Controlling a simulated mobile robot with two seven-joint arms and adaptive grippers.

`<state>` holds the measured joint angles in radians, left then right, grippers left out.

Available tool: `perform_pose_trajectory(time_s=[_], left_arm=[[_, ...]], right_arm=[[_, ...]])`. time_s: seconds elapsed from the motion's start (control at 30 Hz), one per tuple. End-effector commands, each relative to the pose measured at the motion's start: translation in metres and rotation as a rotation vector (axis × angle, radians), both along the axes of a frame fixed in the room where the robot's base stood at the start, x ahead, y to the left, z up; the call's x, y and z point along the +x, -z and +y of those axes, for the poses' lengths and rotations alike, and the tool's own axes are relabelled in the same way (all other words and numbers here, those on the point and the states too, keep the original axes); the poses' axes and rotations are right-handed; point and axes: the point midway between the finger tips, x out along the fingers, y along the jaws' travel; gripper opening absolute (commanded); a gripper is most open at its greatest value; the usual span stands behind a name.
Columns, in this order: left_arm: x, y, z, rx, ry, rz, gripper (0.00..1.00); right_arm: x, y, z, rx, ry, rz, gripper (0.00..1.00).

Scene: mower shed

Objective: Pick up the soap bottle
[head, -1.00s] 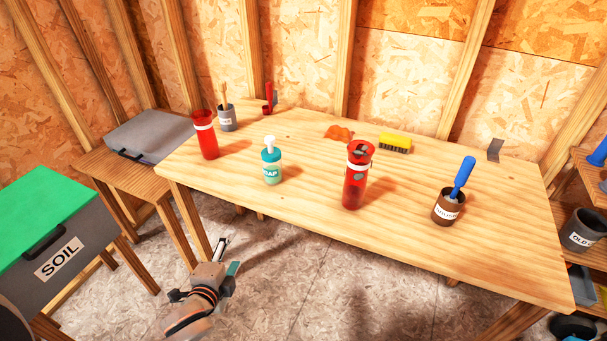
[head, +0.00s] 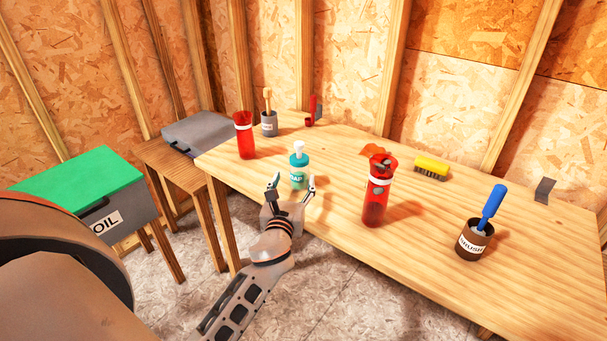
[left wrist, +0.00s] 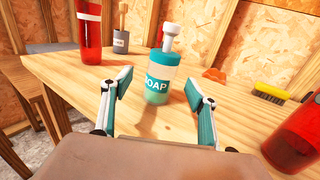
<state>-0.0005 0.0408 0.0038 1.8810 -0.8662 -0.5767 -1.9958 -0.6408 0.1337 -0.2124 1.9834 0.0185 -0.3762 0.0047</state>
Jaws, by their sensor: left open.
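The soap bottle (head: 298,168) stands upright near the front edge of the wooden table. It has a clear body with green liquid, a teal label and collar, and a white pump top. It also shows in the left wrist view (left wrist: 158,83), ahead of and between the fingers. My left gripper (head: 292,187) is open and empty at the table's front edge, just short of the bottle and apart from it. In the left wrist view its teal-padded fingers (left wrist: 160,97) are spread wide. My right gripper is not in view.
On the table (head: 335,215), a red container (head: 244,136) stands left of the soap and another red container (head: 376,195) stands right. A brown cup (head: 474,241) is at right.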

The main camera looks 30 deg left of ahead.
Motion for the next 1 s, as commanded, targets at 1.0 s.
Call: perform_pose_trajectory(time_s=[1.0], left_arm=[[0.070, -0.009, 0.028, 0.000, 0.001, 0.000, 0.38]], right_arm=[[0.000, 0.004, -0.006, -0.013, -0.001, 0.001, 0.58]])
